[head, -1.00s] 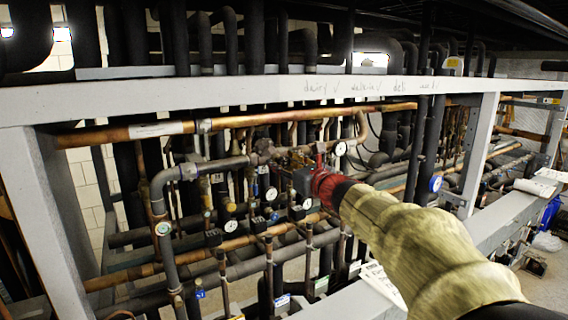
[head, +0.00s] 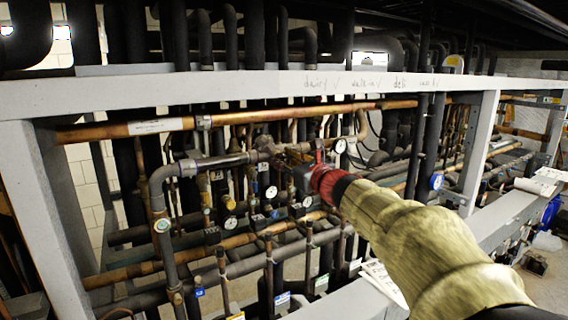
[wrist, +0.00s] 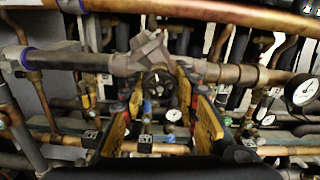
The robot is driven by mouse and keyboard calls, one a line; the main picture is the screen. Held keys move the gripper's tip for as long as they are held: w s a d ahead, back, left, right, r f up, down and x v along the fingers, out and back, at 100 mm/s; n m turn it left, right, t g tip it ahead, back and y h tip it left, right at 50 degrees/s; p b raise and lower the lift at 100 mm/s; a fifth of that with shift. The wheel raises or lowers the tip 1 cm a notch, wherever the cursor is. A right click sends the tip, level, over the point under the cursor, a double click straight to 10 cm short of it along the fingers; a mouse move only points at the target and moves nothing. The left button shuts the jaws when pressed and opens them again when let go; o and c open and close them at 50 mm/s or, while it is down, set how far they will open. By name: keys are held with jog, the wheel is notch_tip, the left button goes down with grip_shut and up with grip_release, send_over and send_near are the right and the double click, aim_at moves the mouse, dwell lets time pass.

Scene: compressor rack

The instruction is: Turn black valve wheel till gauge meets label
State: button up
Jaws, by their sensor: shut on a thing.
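The black valve wheel (wrist: 157,83) is small and round, on a grey valve body in the middle of the wrist view. My gripper (wrist: 160,92) has its yellow-and-black fingers on both sides of the wheel and is shut on it. In the head view my gripper (head: 302,178) reaches into the pipework, and the wheel is hidden there. A white round gauge (wrist: 303,90) is at the right of the wrist view; it also shows in the head view (head: 340,147), right above my gripper. Its needle is too small to read surely. I cannot tell which label is meant.
A grey beam (head: 250,88) with handwriting crosses above my arm. A copper pipe (head: 240,118) runs below it. Several other small gauges, such as one (head: 271,192), and dark pipes crowd around my gripper. Papers (head: 383,283) lie on the lower rail.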

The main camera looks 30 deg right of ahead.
jog(key=n+b, duration=0.1)
jog(key=b, duration=0.1)
jog(key=n+b, duration=0.2)
jog(key=b, duration=0.1)
jog(key=shift+f, duration=0.35)
jog(key=n+b, duration=0.4)
jog(key=b, duration=0.2)
jog(key=shift+n, duration=0.3)
jog(key=n+b, duration=0.5)
jog(key=b, duration=0.1)
jog(key=shift+r, duration=0.1)
jog(key=shift+n+b, duration=0.4)
jog(key=shift+n, duration=0.3)
jog(key=shift+r, duration=0.15)
jog(key=o, duration=1)
jog(key=shift+o, duration=0.8)
jog(key=shift+s, duration=0.1)
